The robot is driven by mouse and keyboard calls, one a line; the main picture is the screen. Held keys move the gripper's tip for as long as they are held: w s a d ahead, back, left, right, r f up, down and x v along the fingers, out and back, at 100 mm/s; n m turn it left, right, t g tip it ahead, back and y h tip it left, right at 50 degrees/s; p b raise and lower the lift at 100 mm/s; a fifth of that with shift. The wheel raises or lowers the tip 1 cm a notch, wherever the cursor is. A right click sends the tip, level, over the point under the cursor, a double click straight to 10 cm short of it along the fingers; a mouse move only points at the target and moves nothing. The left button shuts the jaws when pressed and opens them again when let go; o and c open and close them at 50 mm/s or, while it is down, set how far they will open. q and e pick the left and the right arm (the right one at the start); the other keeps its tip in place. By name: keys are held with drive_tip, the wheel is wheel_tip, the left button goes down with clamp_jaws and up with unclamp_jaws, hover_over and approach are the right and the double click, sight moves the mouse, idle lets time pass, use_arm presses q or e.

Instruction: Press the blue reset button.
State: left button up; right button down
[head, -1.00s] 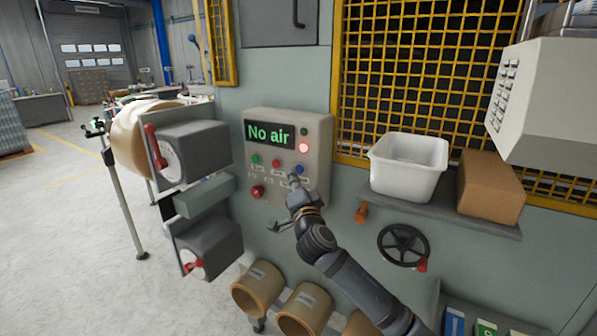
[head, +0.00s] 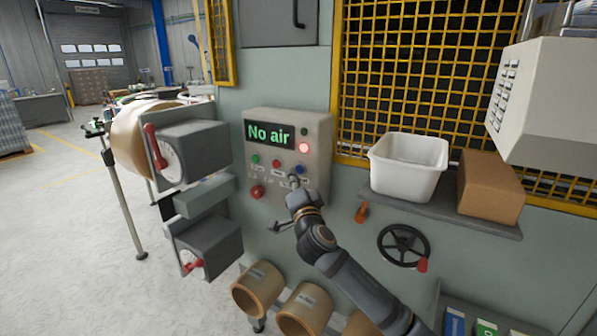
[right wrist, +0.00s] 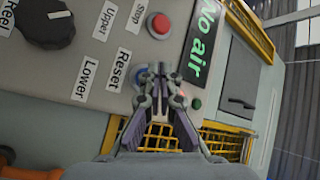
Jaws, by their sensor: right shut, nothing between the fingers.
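The blue reset button (head: 300,169) is on the beige control panel (head: 318,150), right of a red button. In the right wrist view the blue button (right wrist: 141,79) shows beside the "Reset" label, partly covered by my fingertips. My right gripper (head: 293,180) is shut and empty, its tips just below and left of the blue button in the head view. In the right wrist view the gripper (right wrist: 157,73) points at the panel close to the button. I cannot tell whether it touches. My left gripper is not in view.
The panel display (head: 268,135) reads "No air", with a lit red lamp (head: 304,148) beside it. A shelf with a white bin (head: 408,168) stands right.

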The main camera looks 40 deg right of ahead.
drive_tip(key=shift+w+d+b, duration=0.15)
drive_tip(key=shift+d+b, duration=0.15)
drive_tip(key=shift+d, duration=0.1)
drive_tip(key=shift+w+d+b, duration=0.2)
drive_tip(key=shift+d+b, duration=0.15)
drive_tip(key=shift+d, duration=0.05)
idle(0.6)
drive_tip(key=shift+a, duration=0.1)
drive_tip(key=shift+s+a, duration=0.35)
drive_tip(key=shift+a, duration=0.4)
